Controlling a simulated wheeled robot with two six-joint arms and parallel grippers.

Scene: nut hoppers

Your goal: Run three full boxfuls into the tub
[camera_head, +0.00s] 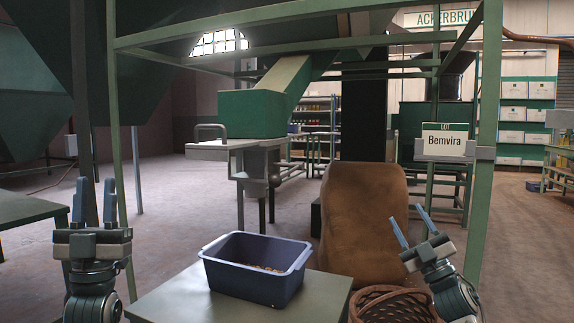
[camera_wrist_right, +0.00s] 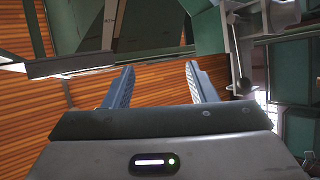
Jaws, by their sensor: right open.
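A blue-purple tub (camera_head: 232,277) stands upright on a green-topped stand in the head view, with a shallow layer of brown nuts inside. Behind and above it, a green box (camera_head: 253,113) sits at the lower end of a sloping chute (camera_head: 290,78). A grey plate with a looped handle (camera_head: 209,131) sticks out to the left below the box. The inside of the box is hidden. My left gripper (camera_head: 96,184) is open and empty, left of the tub. My right gripper (camera_head: 407,215) is open and empty, right of the tub; it also shows in the right wrist view (camera_wrist_right: 159,69).
Green frame posts (camera_head: 485,130) stand at left and right. A sign reading "Bemvira" (camera_head: 445,144) hangs on the right post. A brown sack (camera_head: 360,215) and a wicker basket (camera_head: 385,305) stand right of the tub. The stand top (camera_head: 170,300) is bare left of the tub.

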